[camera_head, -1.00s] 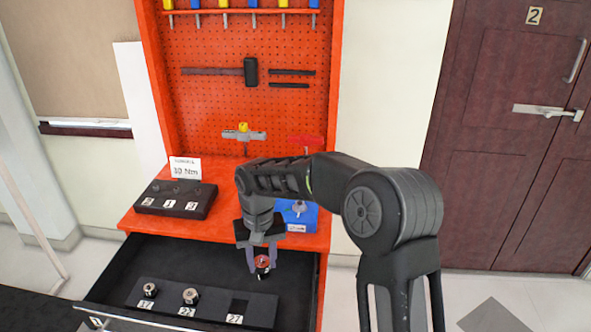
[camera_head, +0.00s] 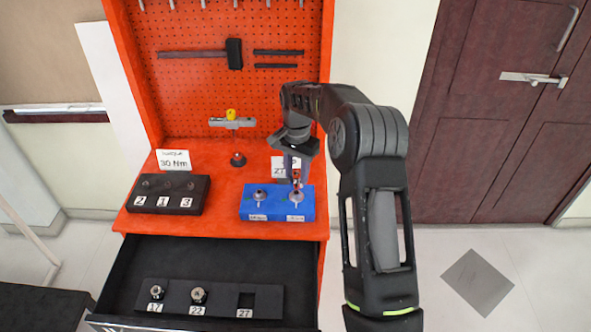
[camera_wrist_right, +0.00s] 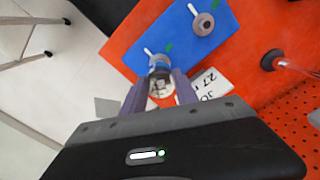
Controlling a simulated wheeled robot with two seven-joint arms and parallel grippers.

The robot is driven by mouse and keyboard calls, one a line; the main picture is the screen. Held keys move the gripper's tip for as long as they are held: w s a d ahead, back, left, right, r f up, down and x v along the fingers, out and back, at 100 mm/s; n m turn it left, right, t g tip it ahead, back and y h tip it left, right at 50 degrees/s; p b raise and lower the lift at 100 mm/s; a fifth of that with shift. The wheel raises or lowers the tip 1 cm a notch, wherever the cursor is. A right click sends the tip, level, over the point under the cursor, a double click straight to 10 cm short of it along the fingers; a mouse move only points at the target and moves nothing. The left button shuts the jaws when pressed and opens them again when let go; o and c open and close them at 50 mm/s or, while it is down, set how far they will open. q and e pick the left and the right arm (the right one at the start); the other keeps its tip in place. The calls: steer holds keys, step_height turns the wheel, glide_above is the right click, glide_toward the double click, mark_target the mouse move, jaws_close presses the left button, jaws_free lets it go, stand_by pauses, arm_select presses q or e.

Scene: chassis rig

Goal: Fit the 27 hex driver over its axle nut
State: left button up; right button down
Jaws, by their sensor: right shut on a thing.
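I cannot tell whether driver and nut touch. The left axle nut (camera_head: 259,196) stands free on the block. In the right wrist view the driver (camera_wrist_right: 161,88) sits between the fingers, and the other nut (camera_wrist_right: 203,24) is clear of them. My left gripper is not in view.
The open drawer (camera_head: 135,270) holds a black tray with drivers in slots 17 (camera_head: 157,292) and 22 (camera_head: 199,295); slot 27 (camera_head: 246,300) is empty. A black block (camera_head: 168,208) stands left. A T-handled tool (camera_head: 232,123) and a job card (camera_head: 280,168) stand behind.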

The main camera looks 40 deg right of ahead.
mark_target(296, 193)
steer(key=shift+f, duration=0.2)
steer(key=shift+f+b, duration=1.5)
steer(key=shift+f, duration=0.55)
steer(key=shift+f, duration=0.1)
steer(key=c, duration=0.9)
jaws_free()
steer(key=shift+o, duration=0.2)
step_height(296, 193, up, 8)
steer(key=shift+f+b, duration=0.1)
steer(key=shift+b, duration=0.6)
steer(key=shift+f, duration=0.1)
